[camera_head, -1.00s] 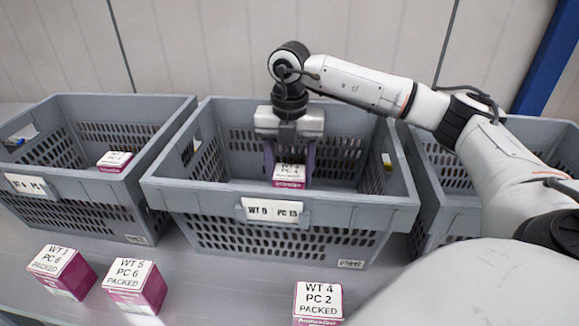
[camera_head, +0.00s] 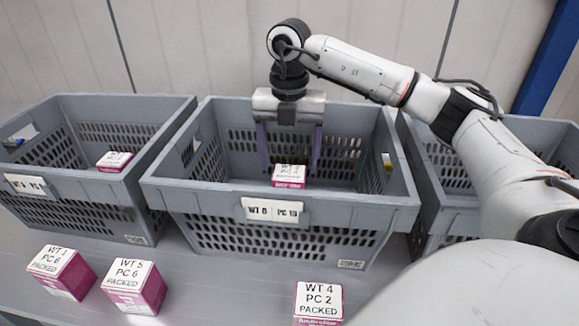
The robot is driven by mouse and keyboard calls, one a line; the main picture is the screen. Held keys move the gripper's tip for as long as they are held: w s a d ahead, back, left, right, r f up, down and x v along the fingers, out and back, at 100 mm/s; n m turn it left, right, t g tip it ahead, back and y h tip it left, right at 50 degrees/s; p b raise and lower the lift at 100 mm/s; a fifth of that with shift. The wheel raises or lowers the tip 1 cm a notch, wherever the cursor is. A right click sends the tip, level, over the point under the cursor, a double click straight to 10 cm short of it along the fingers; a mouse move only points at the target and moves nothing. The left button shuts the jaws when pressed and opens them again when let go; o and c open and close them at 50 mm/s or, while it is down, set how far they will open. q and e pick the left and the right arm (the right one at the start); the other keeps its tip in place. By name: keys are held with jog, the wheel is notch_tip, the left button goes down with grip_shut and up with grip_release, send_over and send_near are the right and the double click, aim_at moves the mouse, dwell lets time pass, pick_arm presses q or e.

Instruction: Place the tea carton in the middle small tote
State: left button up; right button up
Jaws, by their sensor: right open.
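A white and magenta tea carton (camera_head: 289,177) sits inside the middle grey tote (camera_head: 277,228), behind its front wall, which hides the carton's lower part. My right gripper (camera_head: 289,168) reaches down into this tote from above. Its two purple fingers stand spread apart, one on each side of the carton, with a gap to it. The gripper is open and holds nothing. My left gripper is not in view.
Left tote (camera_head: 84,203) holds another carton (camera_head: 115,161). A right tote (camera_head: 430,190) is partly hidden by my right arm. Three cartons stand on the grey table in front: one (camera_head: 62,272), a second (camera_head: 134,287) and a third (camera_head: 318,303). A wall stands behind.

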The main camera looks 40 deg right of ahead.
notch_tip(320, 180, up, 8)
jog(key=p, duration=0.1)
jog(key=shift+r, duration=0.25)
